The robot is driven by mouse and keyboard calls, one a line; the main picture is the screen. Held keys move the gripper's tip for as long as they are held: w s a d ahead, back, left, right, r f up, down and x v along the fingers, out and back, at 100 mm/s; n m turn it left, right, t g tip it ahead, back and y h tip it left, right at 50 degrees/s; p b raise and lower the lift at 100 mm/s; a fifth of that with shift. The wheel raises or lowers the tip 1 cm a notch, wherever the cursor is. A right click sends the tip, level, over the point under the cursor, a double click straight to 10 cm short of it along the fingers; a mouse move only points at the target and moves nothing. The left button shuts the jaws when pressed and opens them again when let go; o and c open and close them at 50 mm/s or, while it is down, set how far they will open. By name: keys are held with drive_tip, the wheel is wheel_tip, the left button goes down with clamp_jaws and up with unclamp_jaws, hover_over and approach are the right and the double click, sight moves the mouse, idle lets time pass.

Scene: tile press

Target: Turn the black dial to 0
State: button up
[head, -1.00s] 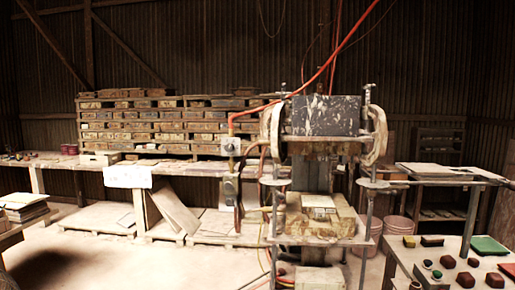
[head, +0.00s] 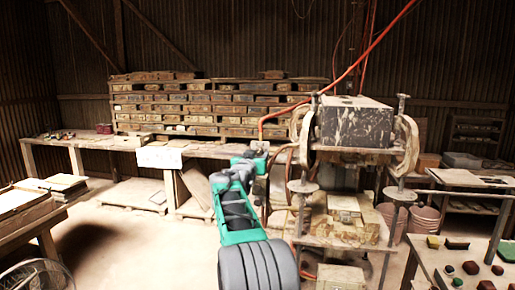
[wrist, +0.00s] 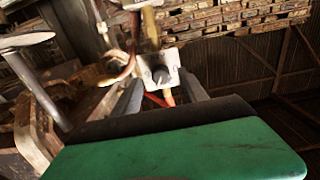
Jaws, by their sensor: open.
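A pale box (wrist: 157,68) shows ahead of my gripper in the wrist view, with a small dark round dial (wrist: 160,75) on its front. The dial's marks are too small to read. My gripper (wrist: 163,90) is open, its two grey fingers spread to the left and right of the dial in that view. I cannot tell whether they touch it. In the head view my gripper (head: 257,152) reaches up in front of the press's left side, and my green and grey arm hides the dial there.
The tile press (head: 355,125) stands just right of my arm, with posts and a lower table. Hoses and a red cable (head: 372,42) run near it. A workbench (head: 105,143) and stacked tiles (head: 190,103) lie behind. A right table (head: 450,270) holds small coloured blocks.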

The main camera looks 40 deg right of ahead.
sight(259, 151)
drive_tip(key=shift+p+x, duration=0.45)
drive_tip(key=shift+x, duration=1)
drive_tip(key=shift+c, duration=0.3)
clamp_jaws()
